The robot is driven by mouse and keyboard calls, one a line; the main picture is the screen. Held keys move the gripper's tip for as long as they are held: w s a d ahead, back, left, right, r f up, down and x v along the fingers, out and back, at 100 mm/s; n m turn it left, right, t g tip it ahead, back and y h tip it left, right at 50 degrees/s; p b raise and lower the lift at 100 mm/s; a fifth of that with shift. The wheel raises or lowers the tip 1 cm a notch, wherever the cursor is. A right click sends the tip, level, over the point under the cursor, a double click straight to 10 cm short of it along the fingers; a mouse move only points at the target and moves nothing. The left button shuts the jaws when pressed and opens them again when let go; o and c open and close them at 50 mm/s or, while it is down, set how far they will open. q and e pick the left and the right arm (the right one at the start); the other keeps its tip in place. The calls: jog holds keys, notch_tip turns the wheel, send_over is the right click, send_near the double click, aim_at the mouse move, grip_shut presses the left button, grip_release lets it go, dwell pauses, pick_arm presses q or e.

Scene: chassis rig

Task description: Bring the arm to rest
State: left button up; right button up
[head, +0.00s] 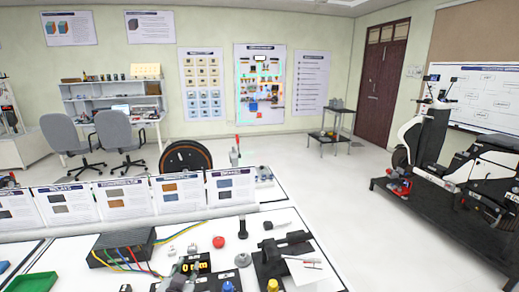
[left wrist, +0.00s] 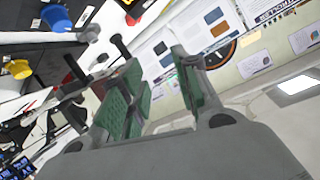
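My left gripper (left wrist: 160,85) shows large in the left wrist view, with two grey fingers carrying green pads. The fingers stand apart and I see nothing held between them. Beyond them, the bench with its black parts and the standing cards appear tilted. In the head view I cannot clearly make out the left gripper among the dark and grey parts near the bottom edge. My right gripper is in neither view.
The white bench (head: 75,258) holds a black box with coloured wires (head: 125,243), a red knob (head: 219,242), a black fixture (head: 285,250), a blue knob (left wrist: 56,17) and a yellow knob (left wrist: 18,68). Cards (head: 125,198) stand behind. A green tray (head: 32,283) is at left.

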pick_arm(q)
jog(key=s+f+g+h, duration=0.1)
jog(key=s+f+g, duration=0.5)
jog(key=s, duration=0.4)
jog(key=s+f+g, duration=0.5)
jog(key=s+f, duration=0.3)
jog(key=s, duration=0.3)
notch_tip(320, 180, down, 32)
jog(key=s+a, duration=0.1)
jog(key=a, duration=0.1)
jog(key=s+a+f+g, duration=0.1)
jog(key=s+a+f, duration=0.2)
jog(key=s+f, duration=0.7)
jog(key=s+a+f, duration=0.3)
jog(key=s+f, duration=0.7)
jog(key=s, duration=0.2)
jog(key=shift+f+g, duration=0.15)
jog(key=shift+g, duration=0.25)
